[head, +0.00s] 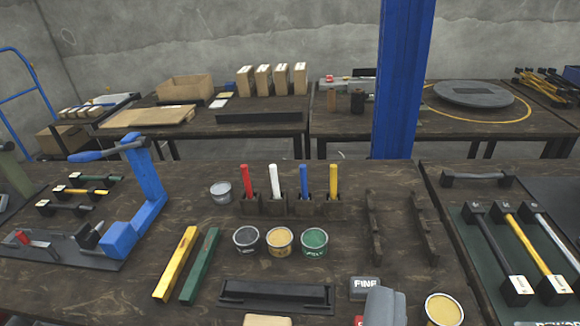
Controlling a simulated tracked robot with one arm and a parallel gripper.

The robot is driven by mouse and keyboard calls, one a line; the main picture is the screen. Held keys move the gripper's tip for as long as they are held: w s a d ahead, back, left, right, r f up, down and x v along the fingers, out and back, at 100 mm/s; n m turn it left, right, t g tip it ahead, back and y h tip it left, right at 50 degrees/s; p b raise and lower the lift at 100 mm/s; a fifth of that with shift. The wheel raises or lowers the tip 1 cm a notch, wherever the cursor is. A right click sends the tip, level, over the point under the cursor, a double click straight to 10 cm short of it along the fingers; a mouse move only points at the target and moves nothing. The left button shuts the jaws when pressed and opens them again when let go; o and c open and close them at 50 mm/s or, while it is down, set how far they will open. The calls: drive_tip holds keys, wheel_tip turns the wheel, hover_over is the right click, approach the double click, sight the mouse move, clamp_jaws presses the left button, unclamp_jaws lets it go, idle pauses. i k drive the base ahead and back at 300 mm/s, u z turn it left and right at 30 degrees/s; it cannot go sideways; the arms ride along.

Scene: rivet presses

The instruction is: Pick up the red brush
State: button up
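The red brush (245,181) stands upright, handle up, in the leftmost slot of a dark wooden holder (290,209) on the near workbench. Its lower end is hidden in the holder. A white brush (275,181), a blue brush (304,181) and a yellow brush (333,181) stand to its right in the same holder, spaced apart. I cannot make out my gripper in this view. A grey rounded shape at the bottom edge is cut off, and I cannot tell what it is.
Open tins, including a black one (247,240) and a green one (314,242), stand in front of the holder. A small grey tin (221,193) stands left of it. A blue press (145,195) is further left. A blue post (402,80) rises behind, right.

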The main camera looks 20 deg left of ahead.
sight(245, 176)
drive_tip(key=u, duration=0.15)
drive_tip(key=i, duration=1.35)
drive_tip(key=u, duration=0.35)
